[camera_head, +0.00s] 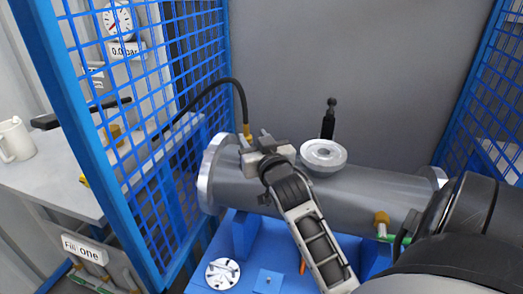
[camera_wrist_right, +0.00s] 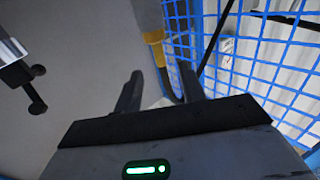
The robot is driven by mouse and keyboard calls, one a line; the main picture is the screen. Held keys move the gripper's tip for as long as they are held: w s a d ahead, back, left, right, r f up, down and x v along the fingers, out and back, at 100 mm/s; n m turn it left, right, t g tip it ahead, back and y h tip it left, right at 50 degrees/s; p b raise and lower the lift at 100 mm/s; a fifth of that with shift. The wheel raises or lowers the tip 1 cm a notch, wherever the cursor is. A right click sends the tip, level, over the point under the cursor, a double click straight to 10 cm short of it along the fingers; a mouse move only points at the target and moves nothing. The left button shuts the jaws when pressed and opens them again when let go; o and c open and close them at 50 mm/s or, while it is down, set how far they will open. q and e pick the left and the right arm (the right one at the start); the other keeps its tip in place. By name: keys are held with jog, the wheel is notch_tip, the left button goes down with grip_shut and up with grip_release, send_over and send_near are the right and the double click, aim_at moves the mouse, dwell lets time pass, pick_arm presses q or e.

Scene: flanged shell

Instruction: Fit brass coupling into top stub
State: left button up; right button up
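The brass coupling (camera_head: 247,137) hangs on the end of a black hose (camera_head: 240,95), above the left end of the grey shell (camera_head: 350,192). My right gripper (camera_head: 256,139) is beside it, over the shell's top. In the right wrist view the two fingers (camera_wrist_right: 158,92) stand apart, with the yellow-brass coupling (camera_wrist_right: 155,45) seen beyond them. No grip on it shows. I cannot make out the top stub; the gripper may hide it. I cannot tell whether the coupling touches the shell. My left gripper is not in view.
A round flanged nozzle (camera_head: 323,152) and a black-handled part (camera_head: 328,120) stand right of my gripper. Blue mesh panels (camera_head: 150,100) close in the left and right sides. A brass fitting (camera_head: 382,218) sits at the shell's lower right. A white disc (camera_head: 222,272) lies in front.

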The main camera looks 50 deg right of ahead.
jog(key=v, duration=0.5)
jog(key=shift+s+a, duration=0.15)
jog(key=shift+s, duration=0.1)
jog(key=s+a+f+n+g+y, duration=0.2)
jog(key=s+a+f+y, duration=0.1)
jog(key=a+f, duration=0.4)
jog(key=s+a+f+n+g+y, duration=0.2)
jog(key=s+a+f+y, duration=0.2)
jog(key=a+f, duration=0.3)
jog(key=s+a+f+n+g+y, duration=0.1)
jog(key=s+a+f+n+y, duration=0.2)
jog(key=a+f, duration=0.5)
jog(key=s+a+y, duration=0.1)
jog(key=a, duration=0.2)
jog(key=shift+s+a+g, duration=0.25)
jog(key=shift+s+g, duration=0.05)
jog(key=shift+g, duration=0.1)
jog(key=shift+d+f, duration=0.1)
jog(key=shift+c, duration=0.4)
